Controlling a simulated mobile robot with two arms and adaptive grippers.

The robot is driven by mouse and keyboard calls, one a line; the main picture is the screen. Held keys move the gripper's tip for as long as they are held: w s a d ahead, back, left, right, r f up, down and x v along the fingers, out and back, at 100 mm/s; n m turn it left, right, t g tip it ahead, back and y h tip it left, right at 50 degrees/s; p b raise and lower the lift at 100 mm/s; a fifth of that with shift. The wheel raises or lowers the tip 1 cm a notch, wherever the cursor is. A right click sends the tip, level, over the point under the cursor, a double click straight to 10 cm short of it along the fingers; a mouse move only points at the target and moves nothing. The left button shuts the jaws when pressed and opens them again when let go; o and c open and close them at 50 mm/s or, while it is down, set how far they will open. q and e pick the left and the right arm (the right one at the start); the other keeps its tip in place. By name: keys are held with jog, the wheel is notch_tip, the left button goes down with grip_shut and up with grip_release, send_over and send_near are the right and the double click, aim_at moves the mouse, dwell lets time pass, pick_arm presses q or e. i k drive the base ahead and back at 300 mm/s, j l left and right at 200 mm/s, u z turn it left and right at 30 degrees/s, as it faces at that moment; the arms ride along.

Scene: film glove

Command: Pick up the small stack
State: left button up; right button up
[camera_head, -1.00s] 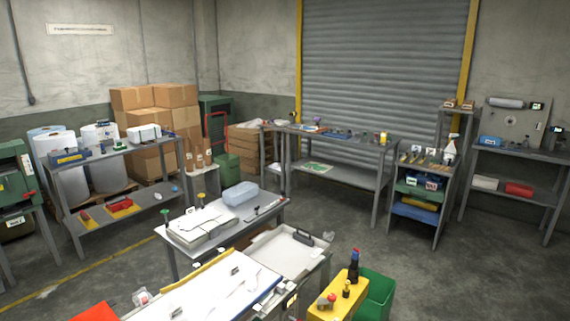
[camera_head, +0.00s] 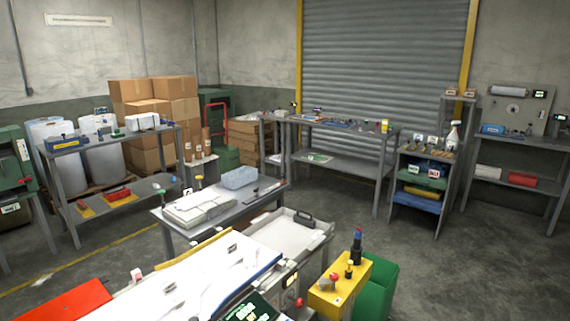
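A low pile of flat, pale sheets (camera_head: 198,208) lies on the grey table (camera_head: 225,214) in the middle of the room. It may be the small stack, but I cannot tell for certain. A pale blue, soft-looking block (camera_head: 239,177) sits behind it to the right on the same table. Loose white sheets (camera_head: 200,275) also lie on the work surface in the foreground. Neither of my grippers shows in this view.
A white tray (camera_head: 318,238) stands right of the middle table. A yellow box (camera_head: 340,290) and green bin (camera_head: 378,290) stand at front right, a red panel (camera_head: 65,302) at front left. Shelved benches line the back. Open floor (camera_head: 450,265) lies at right.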

aim_at(219, 260)
jog(key=i+l, duration=0.2)
jog(key=l, duration=0.15)
jog(key=i+l+u, duration=0.15)
jog(key=i+l, duration=0.25)
jog(key=l, duration=0.25)
jog(key=i+l+u, duration=0.1)
jog(key=l, duration=0.25)
jog(key=i+l, duration=0.25)
jog(key=l, duration=0.15)
jog(key=i+l+u, duration=0.15)
jog(key=l, duration=0.2)
jog(key=i+l, duration=0.2)
jog(key=l, duration=0.2)
jog(key=i+l+u, duration=0.1)
jog(key=l, duration=0.25)
jog(key=i, duration=0.05)
